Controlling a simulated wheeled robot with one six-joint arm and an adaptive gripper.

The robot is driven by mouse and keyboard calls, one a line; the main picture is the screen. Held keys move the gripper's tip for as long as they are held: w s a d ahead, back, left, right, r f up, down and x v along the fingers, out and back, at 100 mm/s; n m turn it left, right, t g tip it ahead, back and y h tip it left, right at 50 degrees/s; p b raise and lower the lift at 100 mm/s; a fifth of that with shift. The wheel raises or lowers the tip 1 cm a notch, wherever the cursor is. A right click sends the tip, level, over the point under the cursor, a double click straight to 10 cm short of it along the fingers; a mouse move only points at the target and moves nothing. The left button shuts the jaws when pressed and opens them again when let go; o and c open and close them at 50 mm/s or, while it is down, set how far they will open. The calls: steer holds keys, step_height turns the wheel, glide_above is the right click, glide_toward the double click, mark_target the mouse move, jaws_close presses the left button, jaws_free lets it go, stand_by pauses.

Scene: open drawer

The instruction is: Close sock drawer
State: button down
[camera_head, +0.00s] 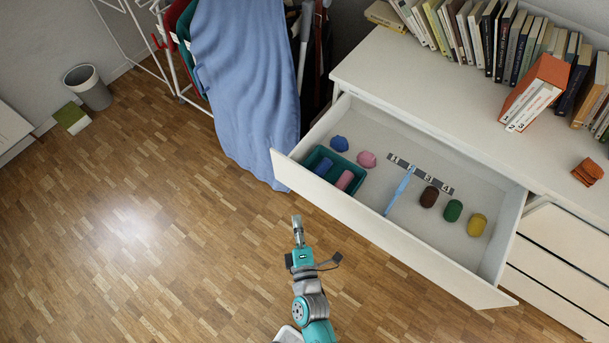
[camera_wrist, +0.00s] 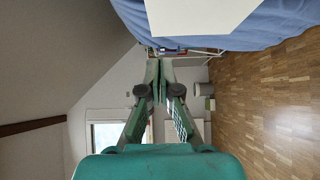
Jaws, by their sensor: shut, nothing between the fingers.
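The sock drawer (camera_head: 365,215) is a white drawer pulled out of a white dresser (camera_head: 440,85). Inside lie a teal tray (camera_head: 318,160) with blue and pink rolled socks, loose socks in several colours, a numbered grey strip (camera_head: 436,180) and a light blue toothbrush-like item (camera_head: 400,190). My gripper (camera_head: 296,222) is in front of the drawer's front panel, left of its middle, and appears apart from it. In the wrist view my gripper (camera_wrist: 161,62) has its fingers together and empty. A white panel edge (camera_wrist: 195,15), likely the drawer front, shows at the top there.
Books (camera_head: 490,40) and an orange box (camera_head: 535,90) stand on the dresser top. Shut drawers (camera_head: 560,250) lie at the right. A blue cloth (camera_head: 240,80) hangs on a rack just left of the open drawer.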

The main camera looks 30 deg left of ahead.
steer(key=a, duration=0.1)
glide_toward(298, 170)
steer(key=shift+x, duration=3.15)
